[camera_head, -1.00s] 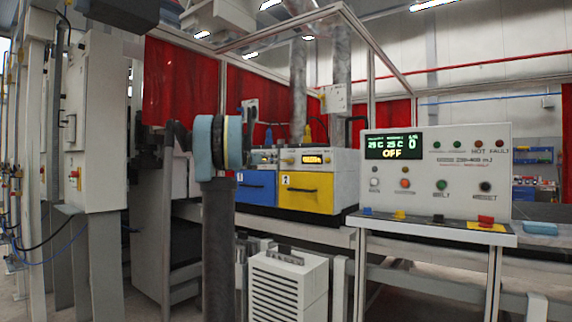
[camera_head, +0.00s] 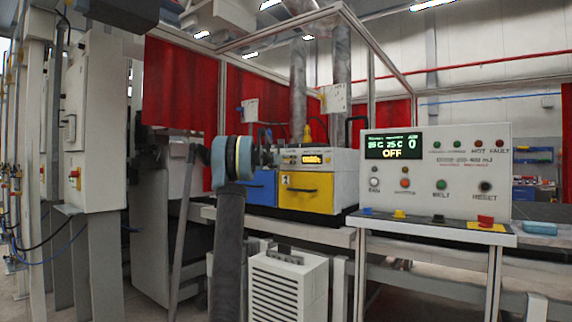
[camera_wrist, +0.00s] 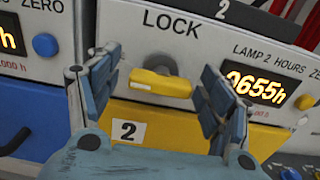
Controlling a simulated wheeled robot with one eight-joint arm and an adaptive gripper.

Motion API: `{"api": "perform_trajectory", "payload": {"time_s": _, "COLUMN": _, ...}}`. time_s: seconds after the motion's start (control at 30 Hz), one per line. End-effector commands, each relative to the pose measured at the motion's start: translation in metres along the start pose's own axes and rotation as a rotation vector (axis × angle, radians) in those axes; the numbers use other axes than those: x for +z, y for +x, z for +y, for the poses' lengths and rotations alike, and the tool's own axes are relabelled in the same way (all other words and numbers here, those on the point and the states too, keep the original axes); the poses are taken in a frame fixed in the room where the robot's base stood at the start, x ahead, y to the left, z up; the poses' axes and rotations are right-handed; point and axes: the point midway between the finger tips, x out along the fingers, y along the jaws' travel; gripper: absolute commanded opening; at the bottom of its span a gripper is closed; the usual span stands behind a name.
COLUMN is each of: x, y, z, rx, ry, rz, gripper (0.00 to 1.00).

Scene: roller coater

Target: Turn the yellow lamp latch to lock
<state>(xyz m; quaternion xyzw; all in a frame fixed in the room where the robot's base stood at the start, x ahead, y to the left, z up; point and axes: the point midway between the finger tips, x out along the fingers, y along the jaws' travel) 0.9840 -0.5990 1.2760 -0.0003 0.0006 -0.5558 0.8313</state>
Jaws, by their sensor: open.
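The yellow latch (camera_wrist: 160,81) is a short bar on a round pivot, lying nearly horizontal below the word LOCK on the lamp 2 panel (camera_wrist: 197,48). My gripper (camera_wrist: 161,70) is open, with one blue-padded finger left of the latch and the other right of it. The latch shows in the gap between the fingers, and neither finger visibly touches it. In the head view, my gripper (camera_head: 268,156) is at the lamp units, partly hidden behind my arm. The yellow lamp 2 drawer (camera_head: 306,192) is below its lit display.
A blue lamp unit (camera_head: 262,188) adjoins on the left. The lamp 2 display (camera_wrist: 262,85) is right of the latch, close to the right finger. A control panel (camera_head: 437,170) stands to the right, and a white louvred box (camera_head: 288,285) stands below.

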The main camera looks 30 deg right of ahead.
Motion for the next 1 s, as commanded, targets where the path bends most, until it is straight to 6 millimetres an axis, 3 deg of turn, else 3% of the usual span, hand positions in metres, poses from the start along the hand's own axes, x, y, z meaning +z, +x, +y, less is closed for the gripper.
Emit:
{"api": "perform_trajectory", "payload": {"time_s": 0.43, "x": -0.0001, "y": 0.0079, "z": 0.0003, "rx": 0.001, "ry": 0.0, "rz": 0.0, "gripper": 0.73}}
{"api": "perform_trajectory", "payload": {"time_s": 0.63, "x": -0.0001, "y": 0.0077, "z": 0.0005, "rx": 0.001, "ry": 0.0, "rz": 0.0, "gripper": 0.29}}
{"api": "perform_trajectory", "payload": {"time_s": 1.0, "x": 0.0, "y": 0.0074, "z": 0.0017, "rx": 0.004, "ry": 0.032, "rz": 0.0, "gripper": 0.28}}
